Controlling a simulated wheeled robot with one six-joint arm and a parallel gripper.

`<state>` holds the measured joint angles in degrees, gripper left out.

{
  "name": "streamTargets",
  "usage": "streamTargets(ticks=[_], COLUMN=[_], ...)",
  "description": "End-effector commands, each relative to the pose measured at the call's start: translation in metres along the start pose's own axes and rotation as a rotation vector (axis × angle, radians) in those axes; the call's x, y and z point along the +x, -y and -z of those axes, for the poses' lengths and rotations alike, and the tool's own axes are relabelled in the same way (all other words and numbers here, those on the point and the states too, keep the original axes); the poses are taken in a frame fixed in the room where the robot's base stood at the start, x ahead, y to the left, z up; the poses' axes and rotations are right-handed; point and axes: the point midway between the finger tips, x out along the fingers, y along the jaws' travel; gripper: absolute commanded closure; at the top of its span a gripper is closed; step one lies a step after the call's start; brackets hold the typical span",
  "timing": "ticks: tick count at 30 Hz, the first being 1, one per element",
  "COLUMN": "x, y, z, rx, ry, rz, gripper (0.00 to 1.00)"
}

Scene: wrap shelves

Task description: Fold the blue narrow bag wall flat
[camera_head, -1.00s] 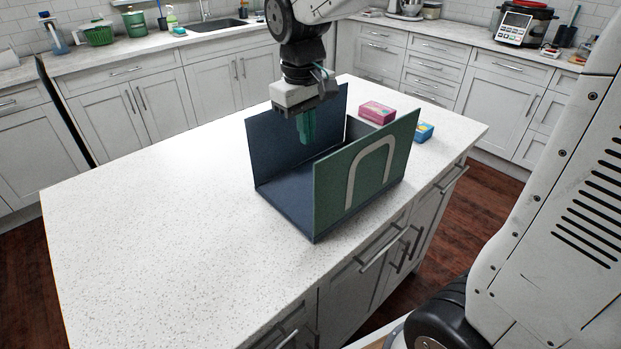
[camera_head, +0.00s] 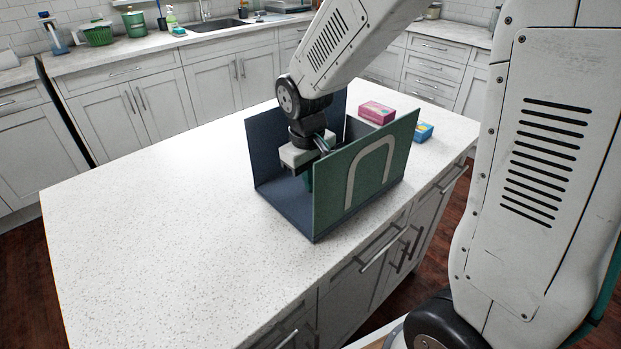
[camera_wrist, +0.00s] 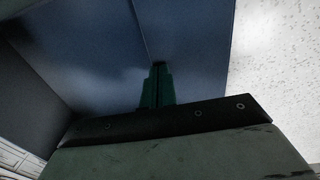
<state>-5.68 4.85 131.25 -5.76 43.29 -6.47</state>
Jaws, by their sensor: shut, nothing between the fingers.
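The open bag stands on the island counter. Its green wall with a pale handle (camera_head: 345,185) is upright at the front, and its blue long wall (camera_head: 265,150) is upright behind. The blue narrow wall (camera_head: 356,128) at the far right end is upright and partly hidden by the green wall. The left end is open, showing the blue floor (camera_head: 287,204). My gripper (camera_head: 309,182) is down between the two long walls, its tips partly hidden by the green wall. In the wrist view the green fingers (camera_wrist: 157,85) are together and empty above blue panels with a seam.
A pink box (camera_head: 376,112) and a blue-yellow box (camera_head: 423,131) stand behind the bag to the right. The speckled counter (camera_head: 150,210) is clear to the left. The green wall stands close to the counter's front edge.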

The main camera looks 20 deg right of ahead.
Motion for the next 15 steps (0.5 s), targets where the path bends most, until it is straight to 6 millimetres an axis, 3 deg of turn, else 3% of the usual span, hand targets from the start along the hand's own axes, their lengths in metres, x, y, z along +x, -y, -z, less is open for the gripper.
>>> streamTargets(ticks=[15], x=[0.02], y=[-0.002], z=[-0.002], rx=[0.0], ry=[0.005], rz=[0.001], gripper=[1.0])
